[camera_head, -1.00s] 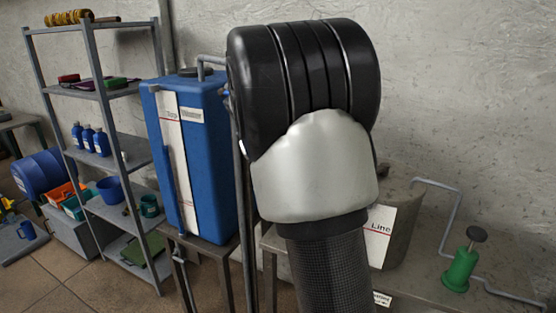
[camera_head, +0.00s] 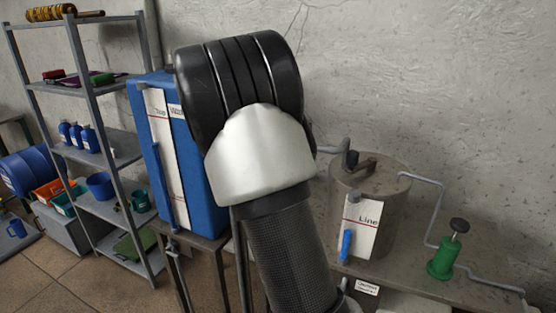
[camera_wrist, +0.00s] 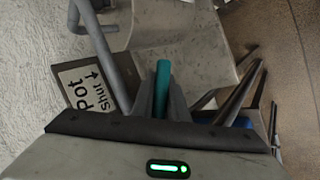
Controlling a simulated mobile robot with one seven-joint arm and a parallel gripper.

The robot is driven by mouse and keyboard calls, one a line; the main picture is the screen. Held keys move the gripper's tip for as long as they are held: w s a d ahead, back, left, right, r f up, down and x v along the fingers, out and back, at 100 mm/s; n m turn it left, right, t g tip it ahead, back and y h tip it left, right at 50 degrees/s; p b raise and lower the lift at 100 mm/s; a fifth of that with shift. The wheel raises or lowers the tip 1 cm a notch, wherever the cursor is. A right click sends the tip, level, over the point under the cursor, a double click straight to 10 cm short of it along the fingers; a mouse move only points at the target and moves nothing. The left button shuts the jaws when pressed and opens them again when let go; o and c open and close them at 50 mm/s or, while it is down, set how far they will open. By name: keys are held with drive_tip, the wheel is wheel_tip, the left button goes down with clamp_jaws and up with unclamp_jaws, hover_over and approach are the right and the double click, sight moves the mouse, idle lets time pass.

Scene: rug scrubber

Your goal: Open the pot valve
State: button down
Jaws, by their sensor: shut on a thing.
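In the wrist view a teal valve handle (camera_wrist: 161,88) stands up between the fingers of my gripper (camera_wrist: 163,98), which is shut on it. A sign (camera_wrist: 90,86) reading "Pot" and "Shut" with an arrow is just left of the handle. The valve body is hidden behind the gripper. In the head view the grey lidded pot (camera_head: 392,205) stands on a bench, with a white "Line" card (camera_head: 362,222) and a blue strip on its front. My arm covers the middle of that view and hides my gripper and the valve there.
A blue tank (camera_head: 197,190) stands on a metal stand left of the pot. A metal shelf (camera_head: 128,147) with bottles and tubs is at the left.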

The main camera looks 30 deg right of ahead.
drive_tip(key=shift+w+r, duration=0.2)
drive_tip(key=shift+r, duration=0.05)
drive_tip(key=c, duration=1.7)
unclamp_jaws()
drive_tip(key=shift+c, duration=0.2)
